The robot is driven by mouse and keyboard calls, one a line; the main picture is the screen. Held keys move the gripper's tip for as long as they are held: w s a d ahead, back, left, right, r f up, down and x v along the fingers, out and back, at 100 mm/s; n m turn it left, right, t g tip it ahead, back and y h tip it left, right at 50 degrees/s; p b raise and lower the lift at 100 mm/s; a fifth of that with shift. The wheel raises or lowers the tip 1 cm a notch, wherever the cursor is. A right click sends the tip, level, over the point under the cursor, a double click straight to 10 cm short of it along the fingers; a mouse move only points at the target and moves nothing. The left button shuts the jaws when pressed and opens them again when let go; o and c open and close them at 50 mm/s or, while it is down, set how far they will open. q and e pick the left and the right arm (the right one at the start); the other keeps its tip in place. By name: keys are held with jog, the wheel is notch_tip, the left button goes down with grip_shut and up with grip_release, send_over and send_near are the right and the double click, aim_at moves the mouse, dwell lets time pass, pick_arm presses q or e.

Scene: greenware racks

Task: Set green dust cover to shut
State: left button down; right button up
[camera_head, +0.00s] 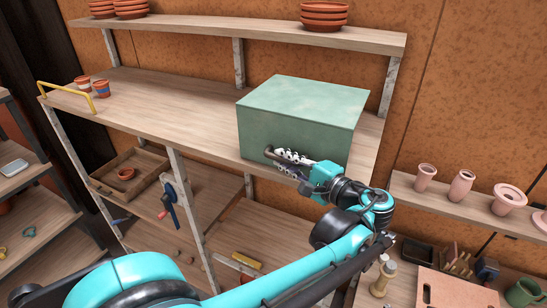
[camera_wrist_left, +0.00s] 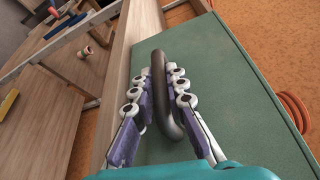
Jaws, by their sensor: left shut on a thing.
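The green dust cover (camera_head: 300,105) is a box-like cover on the right part of the middle shelf board. Its front face hangs down to about the board's front edge. I see no open gap along it, though my gripper hides part of the lower edge. A dark bar handle (camera_head: 268,153) sits low on the front. My left gripper (camera_head: 279,157) is shut on this handle. In the left wrist view the handle (camera_wrist_left: 159,75) runs between the two purple-padded fingers (camera_wrist_left: 163,90), with the green face (camera_wrist_left: 225,85) behind. My right gripper is not in view.
Terracotta saucers (camera_head: 324,14) are stacked on the top board. Pink pots (camera_head: 461,186) line a right-hand shelf. The board (camera_head: 180,105) left of the cover is clear.

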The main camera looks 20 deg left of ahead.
pick_arm(q)
jog(key=shift+a, duration=0.25)
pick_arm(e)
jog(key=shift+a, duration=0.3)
pick_arm(q)
jog(key=c, duration=1.5)
grip_release()
jog(key=shift+d, duration=0.15)
jog(key=shift+c, duration=0.2)
jog(key=f+v, duration=0.1)
jog(key=v, duration=1)
jog(key=shift+d+r, duration=0.4)
jog(key=shift+r, duration=0.1)
jog(key=shift+s, duration=0.15)
